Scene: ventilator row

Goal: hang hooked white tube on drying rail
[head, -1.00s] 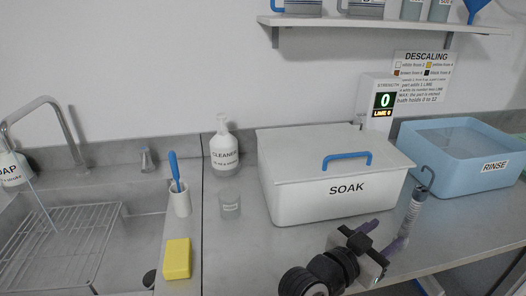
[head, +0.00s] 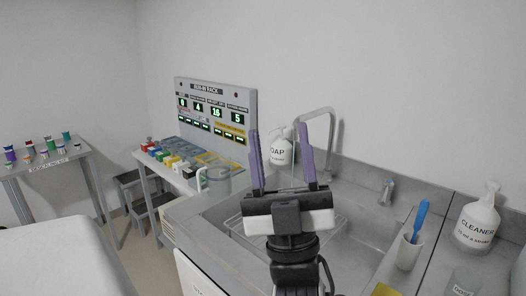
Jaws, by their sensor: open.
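My gripper (head: 279,148) stands in the middle of the head view, in front of the sink. Its two purple fingers point up and are wide apart, with nothing between them. The hooked white tube is not in this view. I see no drying rail that I can make out here.
The sink (head: 352,240) with a wire rack (head: 240,222) lies behind my gripper. A soap bottle (head: 280,148), tap, brush holder (head: 409,252) and cleaner bottle (head: 477,222) stand around it. A display board (head: 215,115) and a table of coloured blocks are left. Floor shows at lower left.

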